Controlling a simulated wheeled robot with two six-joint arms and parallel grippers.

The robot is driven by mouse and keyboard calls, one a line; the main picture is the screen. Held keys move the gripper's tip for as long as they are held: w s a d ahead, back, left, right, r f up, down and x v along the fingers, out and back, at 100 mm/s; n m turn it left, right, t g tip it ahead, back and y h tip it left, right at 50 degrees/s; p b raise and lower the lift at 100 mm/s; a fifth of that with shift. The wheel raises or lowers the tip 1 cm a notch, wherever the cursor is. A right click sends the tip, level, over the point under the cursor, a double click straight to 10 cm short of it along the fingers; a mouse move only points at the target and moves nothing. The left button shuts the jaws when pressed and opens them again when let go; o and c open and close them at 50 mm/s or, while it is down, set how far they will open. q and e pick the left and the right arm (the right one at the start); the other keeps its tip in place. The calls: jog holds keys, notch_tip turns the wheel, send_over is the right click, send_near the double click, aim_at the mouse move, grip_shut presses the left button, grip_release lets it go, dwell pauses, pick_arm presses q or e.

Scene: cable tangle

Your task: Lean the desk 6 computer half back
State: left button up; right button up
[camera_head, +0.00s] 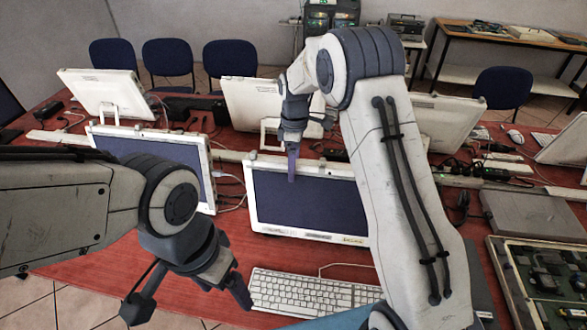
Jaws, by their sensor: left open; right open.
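A white-framed computer with a dark screen (308,205) stands nearly upright on the red desk in the middle, facing me. No label shows, so I cannot tell whether it is the desk 6 computer. My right gripper (300,150) is open at its top edge, with one finger pointing down in front of the screen's upper part. I cannot tell whether that finger touches it. The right arm hides the computer's right side. My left gripper (192,298) is open and empty, low over the front of the desk, left of the white keyboard (310,292).
Another white computer (198,170) stands to the left, partly behind my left arm. More computers face away behind, such as the one at back left (105,92). Cables lie between them. A grey closed laptop-like case (530,215) and an open equipment tray (545,275) are at right.

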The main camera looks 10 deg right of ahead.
jog(key=shift+s+f+p, duration=0.15)
jog(key=shift+f+p, duration=0.15)
jog(key=shift+f, duration=1.15)
grip_shut()
dwell(0.3)
